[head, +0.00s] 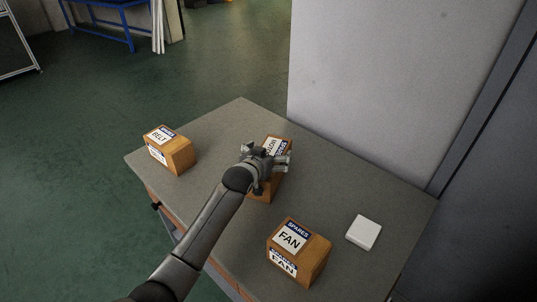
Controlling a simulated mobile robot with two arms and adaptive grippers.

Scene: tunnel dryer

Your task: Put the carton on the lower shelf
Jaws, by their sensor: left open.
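Three brown cartons with white and blue labels stand on a grey table top (220,130). One carton (180,153), labelled BELT, is at the left. A second carton (264,190) is in the middle, partly hidden by my left gripper; its label cannot be read in full. A third carton (315,262), labelled FAN, is at the front. My left gripper (277,155) is open over the middle carton; I cannot tell whether it touches it. My right gripper is not in view. I cannot make out a lower shelf.
A small white block (363,232) lies on the table right of the FAN carton. A pale grey wall panel (370,80) rises behind the table. A blue frame (112,22) stands far off on the green floor. The table's back left corner is clear.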

